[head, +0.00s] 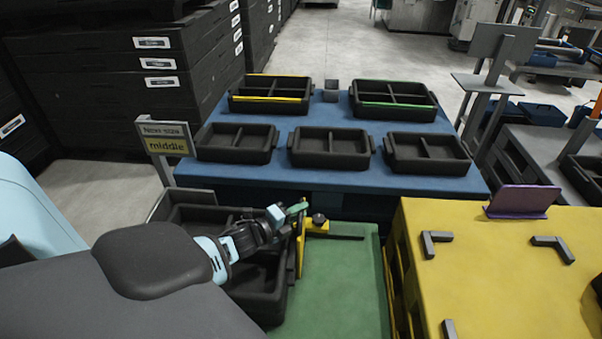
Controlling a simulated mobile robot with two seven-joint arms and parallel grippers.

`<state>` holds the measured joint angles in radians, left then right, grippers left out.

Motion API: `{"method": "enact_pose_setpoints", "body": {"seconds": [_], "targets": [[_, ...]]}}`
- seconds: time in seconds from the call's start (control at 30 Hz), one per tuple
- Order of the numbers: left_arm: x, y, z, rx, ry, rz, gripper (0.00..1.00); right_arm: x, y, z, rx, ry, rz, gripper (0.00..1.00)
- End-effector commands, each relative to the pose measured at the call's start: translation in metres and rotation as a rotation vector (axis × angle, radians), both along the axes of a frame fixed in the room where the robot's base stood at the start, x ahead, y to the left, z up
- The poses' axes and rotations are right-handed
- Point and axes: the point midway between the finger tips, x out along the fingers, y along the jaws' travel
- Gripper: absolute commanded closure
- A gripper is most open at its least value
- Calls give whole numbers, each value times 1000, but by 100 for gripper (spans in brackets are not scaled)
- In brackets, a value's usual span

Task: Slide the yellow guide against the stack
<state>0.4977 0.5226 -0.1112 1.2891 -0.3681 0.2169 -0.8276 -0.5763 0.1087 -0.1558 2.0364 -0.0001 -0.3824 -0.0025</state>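The yellow guide (300,252) is a thin upright plate with an arm to the right that carries a black knob (319,219). It stands on a green surface (335,285), beside a dark slot. The stack of black trays (268,300) is directly left of the guide. Any gap between them is too small to tell. My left arm reaches over the stack from the left. My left gripper (293,216) is at the guide's upper end. Its fingers are small and partly hidden, so its opening and contact with the guide are unclear. My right gripper is not seen.
A blue table (330,177) behind holds several black divided trays, two with yellow or green strips. A sign reading "middle" (167,146) stands behind the stack. A yellow table (480,270) with dark corner brackets and a purple stand (523,200) is at right.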

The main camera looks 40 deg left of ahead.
Motion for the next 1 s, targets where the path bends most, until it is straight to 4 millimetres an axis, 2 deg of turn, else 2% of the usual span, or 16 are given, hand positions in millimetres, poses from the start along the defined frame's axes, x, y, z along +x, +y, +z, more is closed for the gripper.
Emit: {"method": "enact_pose_setpoints", "body": {"seconds": [0.2,0.33,0.7,1.0], "targets": [[0,-1,1,-2,-2,-2,77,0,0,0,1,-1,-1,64],[-7,0,2,-2,-3,-2,77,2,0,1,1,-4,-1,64],[-56,6,8,0,0,-1,77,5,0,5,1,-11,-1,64],[-76,10,12,0,-2,0,77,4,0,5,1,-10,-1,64]]}}
